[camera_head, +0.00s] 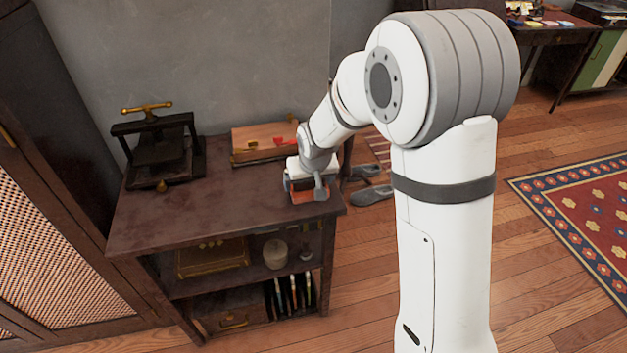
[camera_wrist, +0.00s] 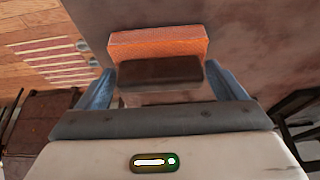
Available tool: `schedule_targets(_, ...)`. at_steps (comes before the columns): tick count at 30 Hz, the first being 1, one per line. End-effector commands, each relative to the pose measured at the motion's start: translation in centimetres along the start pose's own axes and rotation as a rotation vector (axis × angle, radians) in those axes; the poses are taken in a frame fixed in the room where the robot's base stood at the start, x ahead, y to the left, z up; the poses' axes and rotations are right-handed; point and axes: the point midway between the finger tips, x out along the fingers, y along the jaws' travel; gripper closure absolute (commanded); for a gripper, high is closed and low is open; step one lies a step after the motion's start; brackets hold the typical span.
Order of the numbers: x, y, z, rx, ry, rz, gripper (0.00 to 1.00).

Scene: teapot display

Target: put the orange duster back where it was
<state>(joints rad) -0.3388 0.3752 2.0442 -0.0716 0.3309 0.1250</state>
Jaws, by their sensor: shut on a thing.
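The orange duster (camera_wrist: 158,42) lies between my gripper's two bluish fingers in the wrist view. Its orange side faces away from the wrist and a dark brown block part (camera_wrist: 160,74) is nearer to it. My gripper (camera_wrist: 162,88) is shut on the duster. In the head view my gripper (camera_head: 304,186) points down over the right front part of the dark table (camera_head: 200,222). A bit of the duster (camera_head: 308,196) shows orange below it, at or just above the tabletop; I cannot tell whether it touches. My wrist and fingers hide the rest of it.
A dark press with a brass handle (camera_head: 158,148) stands at the table's back left. A wooden case (camera_head: 264,142) with red items lies at the back right, close behind my gripper. The table's middle and front left are clear. Grey shoes (camera_head: 371,194) lie on the floor to the right.

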Motion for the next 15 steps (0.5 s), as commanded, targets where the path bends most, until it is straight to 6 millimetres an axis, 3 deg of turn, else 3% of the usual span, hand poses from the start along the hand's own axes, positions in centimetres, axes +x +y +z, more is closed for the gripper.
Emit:
schedule_targets(5,0.1,0.0,0.0,-0.001,0.0,0.0,0.0)
schedule_targets(15,-0.8,-0.1,-0.2,-0.001,0.003,0.0,0.0)
